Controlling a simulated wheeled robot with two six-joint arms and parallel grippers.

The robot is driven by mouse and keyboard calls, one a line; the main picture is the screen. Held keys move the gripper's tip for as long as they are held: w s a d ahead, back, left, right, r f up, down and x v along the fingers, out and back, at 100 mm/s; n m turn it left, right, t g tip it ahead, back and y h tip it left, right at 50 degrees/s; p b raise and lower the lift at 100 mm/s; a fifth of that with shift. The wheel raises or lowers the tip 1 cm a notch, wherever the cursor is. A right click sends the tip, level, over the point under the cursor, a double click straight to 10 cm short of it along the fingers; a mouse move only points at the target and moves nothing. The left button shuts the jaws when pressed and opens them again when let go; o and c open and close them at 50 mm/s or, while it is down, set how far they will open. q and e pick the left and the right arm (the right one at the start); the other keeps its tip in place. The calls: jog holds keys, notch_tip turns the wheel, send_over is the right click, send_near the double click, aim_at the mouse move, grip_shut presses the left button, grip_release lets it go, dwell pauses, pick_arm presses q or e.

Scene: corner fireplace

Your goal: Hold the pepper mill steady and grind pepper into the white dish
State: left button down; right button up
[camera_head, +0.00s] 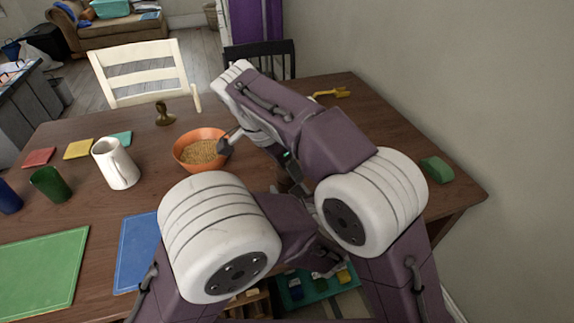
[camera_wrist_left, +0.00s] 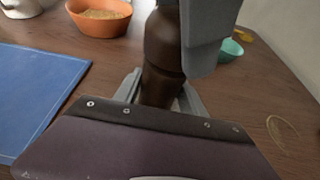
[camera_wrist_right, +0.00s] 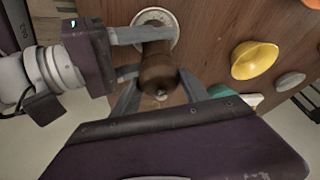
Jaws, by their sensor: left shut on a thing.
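The dark brown pepper mill (camera_wrist_left: 163,48) stands upright between the fingers of my left gripper (camera_wrist_left: 160,88), which is shut on its body. In the right wrist view I see the mill's rounded head (camera_wrist_right: 158,72) from above. The white dish (camera_wrist_right: 172,42) shows as a pale rim around and behind the mill; the mill hides its middle. My right gripper (camera_wrist_right: 160,92) is above the left one, open, with a finger on each side of the mill's head.
An orange bowl of grain (camera_head: 184,138), a white pitcher (camera_head: 115,163) and a green cup (camera_head: 48,184) stand on the left. Blue (camera_head: 138,250) and green (camera_head: 45,278) mats lie nearer. A yellow bowl (camera_wrist_right: 254,60) and a teal bowl (camera_wrist_left: 231,49) are close to the mill.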

jog(key=shift+o, duration=1.2)
